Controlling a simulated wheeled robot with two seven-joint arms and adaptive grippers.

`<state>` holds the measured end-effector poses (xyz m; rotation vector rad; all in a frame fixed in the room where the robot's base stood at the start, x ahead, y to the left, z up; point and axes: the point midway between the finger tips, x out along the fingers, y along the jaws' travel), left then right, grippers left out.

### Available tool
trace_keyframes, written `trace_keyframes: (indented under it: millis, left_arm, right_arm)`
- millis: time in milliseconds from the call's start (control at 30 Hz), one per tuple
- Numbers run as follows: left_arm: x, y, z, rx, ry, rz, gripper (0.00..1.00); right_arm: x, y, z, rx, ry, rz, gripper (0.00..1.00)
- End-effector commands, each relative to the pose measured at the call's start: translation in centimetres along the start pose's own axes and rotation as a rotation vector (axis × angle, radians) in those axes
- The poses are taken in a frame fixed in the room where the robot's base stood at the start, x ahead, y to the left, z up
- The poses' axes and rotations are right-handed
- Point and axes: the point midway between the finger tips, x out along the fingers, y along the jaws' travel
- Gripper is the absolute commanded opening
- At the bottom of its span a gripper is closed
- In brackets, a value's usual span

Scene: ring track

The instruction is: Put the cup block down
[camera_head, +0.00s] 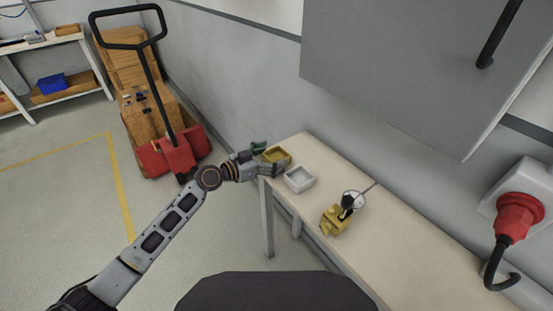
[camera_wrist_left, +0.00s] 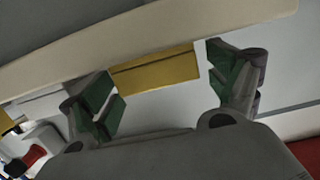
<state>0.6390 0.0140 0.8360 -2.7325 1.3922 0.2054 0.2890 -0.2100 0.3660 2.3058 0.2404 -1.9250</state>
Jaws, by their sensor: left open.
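A yellow open-topped block (camera_head: 277,154), which looks like the cup block, sits at the far left end of the narrow table (camera_head: 400,245) in the head view. My left gripper (camera_head: 265,160) is at that table end, beside the block. In the left wrist view the yellow block (camera_wrist_left: 155,72) shows between the green-padded fingers of my left gripper (camera_wrist_left: 165,92). The fingers are spread wide, with a gap visible on the right side. Contact on the left side is hard to tell. My right gripper is not in view.
A white open tray (camera_head: 299,179) stands close beside the block. A yellow device (camera_head: 336,219) with a black part and a clear round piece stands farther along. A grey cabinet (camera_head: 400,70) overhangs the table. A red pallet truck (camera_head: 172,155) stands on the left.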

Motion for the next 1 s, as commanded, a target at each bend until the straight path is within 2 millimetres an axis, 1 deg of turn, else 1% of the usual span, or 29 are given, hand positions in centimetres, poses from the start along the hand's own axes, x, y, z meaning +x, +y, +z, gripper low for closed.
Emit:
trace_keyframes:
  millis: [100,267,500,767,867,1000]
  left_arm:
    - [1.2,0.0,-0.1,-0.001,0.001,-0.001,0.89]
    - [2.0,0.0,-0.1,0.0,0.001,0.0,0.89]
    - [2.2,0.0,0.0,0.0,-0.001,0.0,0.89]
    - [2.1,0.0,0.0,0.0,0.0,0.0,0.89]
    - [2.1,0.0,0.0,0.0,0.0,0.0,0.79]
    - [2.1,0.0,0.0,-0.001,0.0,0.0,0.61]
  right_arm:
    - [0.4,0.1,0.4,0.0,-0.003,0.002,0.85]
    - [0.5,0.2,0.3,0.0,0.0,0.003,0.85]
    - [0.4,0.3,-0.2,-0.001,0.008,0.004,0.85]
    - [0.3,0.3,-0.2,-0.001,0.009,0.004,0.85]
    - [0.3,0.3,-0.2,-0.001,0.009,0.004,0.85]
    - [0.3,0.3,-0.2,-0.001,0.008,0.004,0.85]
